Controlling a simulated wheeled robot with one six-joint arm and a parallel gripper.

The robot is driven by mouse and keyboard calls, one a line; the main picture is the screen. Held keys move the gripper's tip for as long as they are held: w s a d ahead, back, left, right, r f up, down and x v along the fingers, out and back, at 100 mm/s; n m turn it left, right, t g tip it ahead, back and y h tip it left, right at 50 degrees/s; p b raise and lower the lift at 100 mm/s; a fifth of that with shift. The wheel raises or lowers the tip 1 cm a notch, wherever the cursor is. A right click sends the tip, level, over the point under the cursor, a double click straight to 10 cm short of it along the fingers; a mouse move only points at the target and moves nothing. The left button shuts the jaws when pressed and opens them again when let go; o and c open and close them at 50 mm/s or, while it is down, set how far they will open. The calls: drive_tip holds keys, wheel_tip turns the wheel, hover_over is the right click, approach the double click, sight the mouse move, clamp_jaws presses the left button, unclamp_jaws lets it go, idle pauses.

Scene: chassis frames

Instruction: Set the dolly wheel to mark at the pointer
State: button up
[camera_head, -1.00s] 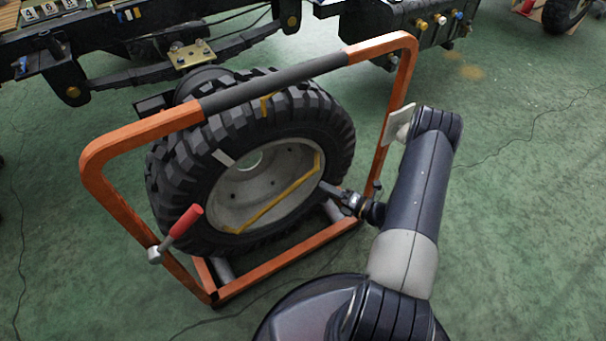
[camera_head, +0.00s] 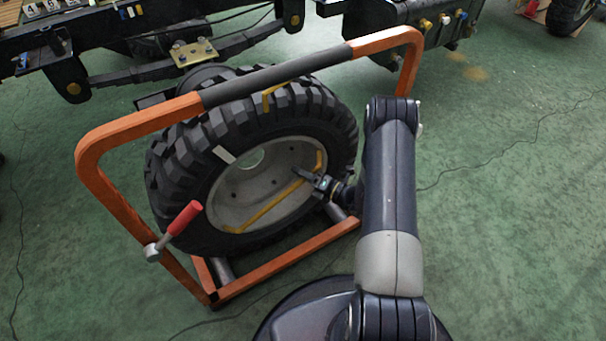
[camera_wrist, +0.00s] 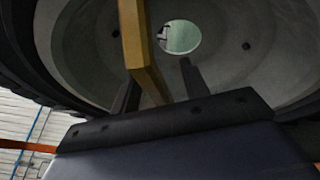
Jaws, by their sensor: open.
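The black dolly wheel (camera_head: 340,125) stands upright in an orange frame, with a grey dished rim (camera_head: 235,197). A white mark (camera_head: 224,154) lies on the upper left of its tyre sidewall. A small bent yellow pointer (camera_head: 267,100) shows at the tyre's top, below the frame's top bar. A yellow bar (camera_head: 272,208) crosses the rim's lower right part; it also shows in the wrist view (camera_wrist: 136,38). My gripper (camera_head: 300,172) is at the bar's right part. In the wrist view, its open fingers (camera_wrist: 160,78) are on either side of the bar; contact is unclear.
The orange frame (camera_head: 110,133) has a grey-sleeved top bar and a red-handled lever (camera_head: 185,218) at its left. A dark vehicle chassis (camera_head: 120,30) stands behind. Green floor is open at right, with thin cables on it.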

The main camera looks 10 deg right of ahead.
drive_tip(key=shift+c, duration=0.5)
clamp_jaws()
